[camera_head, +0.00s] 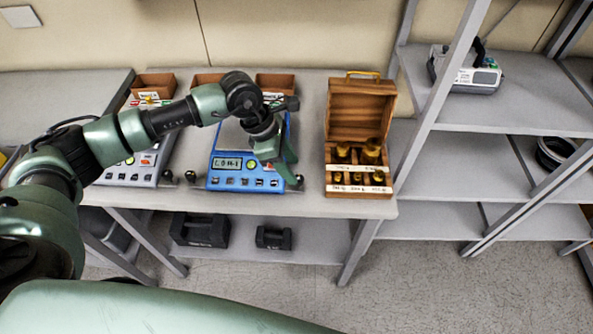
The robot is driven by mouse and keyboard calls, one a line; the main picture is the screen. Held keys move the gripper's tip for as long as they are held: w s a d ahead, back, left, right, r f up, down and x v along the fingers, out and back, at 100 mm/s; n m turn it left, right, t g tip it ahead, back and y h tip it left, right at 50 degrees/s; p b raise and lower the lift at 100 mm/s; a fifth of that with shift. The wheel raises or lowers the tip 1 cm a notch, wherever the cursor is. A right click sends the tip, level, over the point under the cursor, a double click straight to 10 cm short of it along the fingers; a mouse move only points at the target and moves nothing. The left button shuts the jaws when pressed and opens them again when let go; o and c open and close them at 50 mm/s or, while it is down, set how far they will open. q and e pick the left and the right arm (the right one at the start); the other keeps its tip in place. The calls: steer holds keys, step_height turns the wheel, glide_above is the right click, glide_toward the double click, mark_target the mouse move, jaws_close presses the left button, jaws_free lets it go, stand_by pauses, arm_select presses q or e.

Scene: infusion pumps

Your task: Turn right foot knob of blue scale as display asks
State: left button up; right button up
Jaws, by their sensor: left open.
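The blue scale (221,182) stands on the grey table, with its front panel and buttons facing me. Its small display (227,163) seems to read "LOW-1", though the text is small. A dark left foot knob (190,176) sticks out at its left front corner. The right foot knob (299,182) shows as a small dark shape at the right front corner. My left gripper (285,172) is open and points down over the scale's right side, close to the right foot knob. Its fingers hide part of the scale there; I cannot tell whether they touch the knob. My right gripper is out of view.
A grey scale (135,176) stands left of the blue one, partly behind my left arm. An open wooden weight box (358,108) with brass weights stands to the right. Small wooden trays (276,83) line the back. Dark weights (200,230) sit on the lower shelf.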

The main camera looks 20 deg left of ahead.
mark_target(299, 178)
arm_select(q)
steer(key=shift+p+x, duration=0.45)
steer(key=shift+x, duration=1.6)
jaws_close()
steer(key=shift+n, duration=0.3)
steer(key=n+t+b, duration=0.1)
steer(key=n, duration=0.1)
steer(key=n+b, duration=0.2)
steer(key=shift+s+d+f+t+y, duration=0.1)
steer(key=shift+t+y, duration=0.2)
steer(key=shift+t, duration=0.1)
steer(key=shift+r+n+t+y+b, duration=0.1)
steer(key=shift+n+t+y+b, duration=0.2)
steer(key=shift+n+b, duration=0.6)
steer(key=shift+r+n+t+y+b, duration=0.15)
steer(key=shift+n+y+b, duration=0.35)
steer(key=shift+n, duration=0.7)
jaws_free()
steer(key=shift+s, duration=0.1)
